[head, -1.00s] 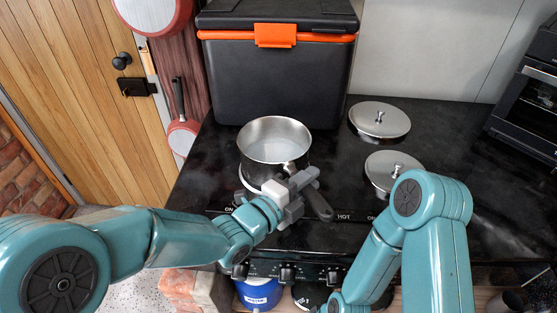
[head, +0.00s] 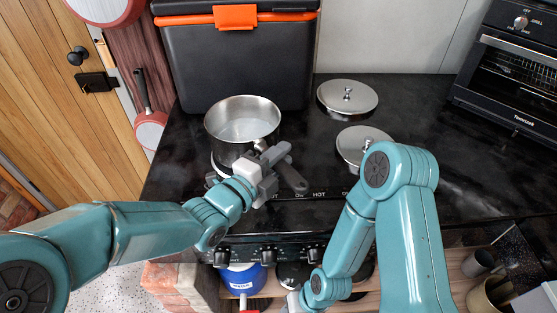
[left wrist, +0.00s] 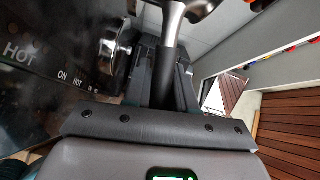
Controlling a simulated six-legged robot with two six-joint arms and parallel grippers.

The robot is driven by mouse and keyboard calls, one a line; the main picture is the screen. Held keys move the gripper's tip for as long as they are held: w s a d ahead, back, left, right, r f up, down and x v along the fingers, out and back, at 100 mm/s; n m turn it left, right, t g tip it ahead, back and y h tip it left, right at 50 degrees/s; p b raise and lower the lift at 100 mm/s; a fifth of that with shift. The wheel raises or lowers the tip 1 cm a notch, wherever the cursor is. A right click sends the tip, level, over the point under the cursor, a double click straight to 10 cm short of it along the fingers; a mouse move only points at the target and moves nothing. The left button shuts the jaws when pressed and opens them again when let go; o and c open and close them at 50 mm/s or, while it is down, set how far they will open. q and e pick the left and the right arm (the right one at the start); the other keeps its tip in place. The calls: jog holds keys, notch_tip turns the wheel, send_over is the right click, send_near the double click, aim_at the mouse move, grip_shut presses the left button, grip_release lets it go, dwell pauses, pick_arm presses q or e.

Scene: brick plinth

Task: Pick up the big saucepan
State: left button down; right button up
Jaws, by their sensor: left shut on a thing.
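The big saucepan (head: 243,127) is a steel pot with a dark grey handle (head: 293,179), upright at the left of the black stovetop. Its bottom is partly hidden, so I cannot tell whether it touches the hob. My left gripper (head: 270,168) is shut on the handle close to the pot wall.
Two steel lids, the far one (head: 347,97) and the near one (head: 360,146), lie right of the saucepan. A black cool box (head: 240,60) with an orange latch stands behind it. A toaster oven (head: 512,70) is at the right. Stove knobs (head: 268,254) line the front.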

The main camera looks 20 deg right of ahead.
pick_arm(q)
jog(key=shift+r+p, duration=0.95)
jog(key=shift+r, duration=8.1)
jog(key=shift+m+g+h, duration=0.5)
jog(key=shift+m+g, duration=0.2)
jog(key=shift+g, duration=0.1)
jog(key=f, duration=0.3)
jog(key=a+f, duration=0.1)
jog(key=f, duration=0.7)
jog(key=shift+s+a+f, duration=0.2)
jog(key=shift+s, duration=0.05)
notch_tip(320, 180, down, 4)
jog(key=shift+f+b, duration=0.1)
jog(key=shift+b, duration=0.75)
jog(key=shift+f+b, duration=0.4)
jog(key=shift+f, duration=0.9)
jog(key=shift+f+b, duration=0.55)
jog(key=shift+b, duration=0.25)
jog(key=c, duration=0.9)
grip_release()
jog(key=shift+o, duration=0.3)
jog(key=shift+s, duration=0.1)
